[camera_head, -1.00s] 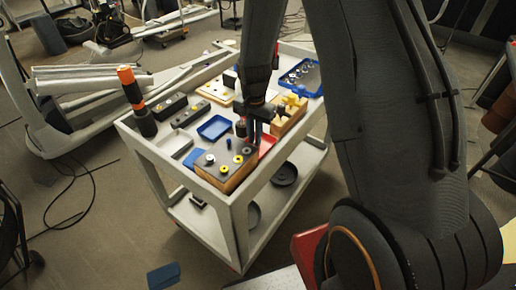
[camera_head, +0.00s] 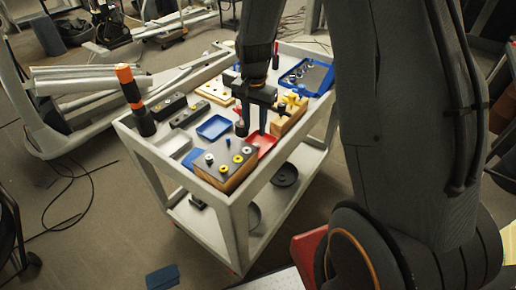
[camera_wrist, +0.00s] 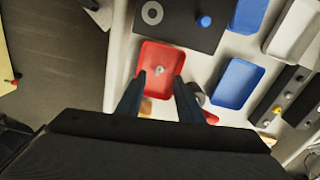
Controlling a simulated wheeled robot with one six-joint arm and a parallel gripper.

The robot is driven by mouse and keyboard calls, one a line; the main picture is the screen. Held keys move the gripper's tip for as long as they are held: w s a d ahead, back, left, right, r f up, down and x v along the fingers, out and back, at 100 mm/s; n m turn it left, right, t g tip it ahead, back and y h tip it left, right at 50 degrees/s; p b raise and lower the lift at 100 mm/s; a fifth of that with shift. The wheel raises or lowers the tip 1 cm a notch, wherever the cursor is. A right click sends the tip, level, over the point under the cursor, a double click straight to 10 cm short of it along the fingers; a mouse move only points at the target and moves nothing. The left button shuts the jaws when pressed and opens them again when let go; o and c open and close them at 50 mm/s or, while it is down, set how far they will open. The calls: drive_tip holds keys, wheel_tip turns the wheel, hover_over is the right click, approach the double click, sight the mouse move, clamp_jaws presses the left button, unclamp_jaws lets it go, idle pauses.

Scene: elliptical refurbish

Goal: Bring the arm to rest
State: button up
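My gripper (camera_head: 252,128) hangs over the cart top, fingers pointing down. In the wrist view its two fingers (camera_wrist: 158,100) are apart, with nothing held between them. A red tray (camera_head: 263,143) lies below it, partly hidden by the gripper in the head view. The wrist view shows this red tray (camera_wrist: 148,83) ahead of the fingertips, with a small silvery ring-like part (camera_wrist: 158,70) in it. My arm comes down from the top of the head view.
The cart (camera_head: 240,215) carries a dark-topped wooden block (camera_head: 222,172) at its front corner, a blue tray (camera_head: 214,127), a wooden block with yellow parts (camera_head: 287,118) and a tall orange-and-black tool (camera_head: 132,90).

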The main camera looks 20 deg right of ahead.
drive_tip(key=shift+r, duration=1.25)
drive_tip(key=s+r+n, duration=0.3)
drive_tip(key=s+n, duration=0.1)
drive_tip(key=s, duration=0.4)
drive_tip(key=s+r+n+t, duration=0.1)
drive_tip(key=s+r+n, duration=0.2)
drive_tip(key=s, duration=0.6)
drive_tip(key=shift+s+n+b, duration=0.15)
drive_tip(key=shift+n+b, duration=0.15)
drive_tip(key=shift+n, duration=0.9)
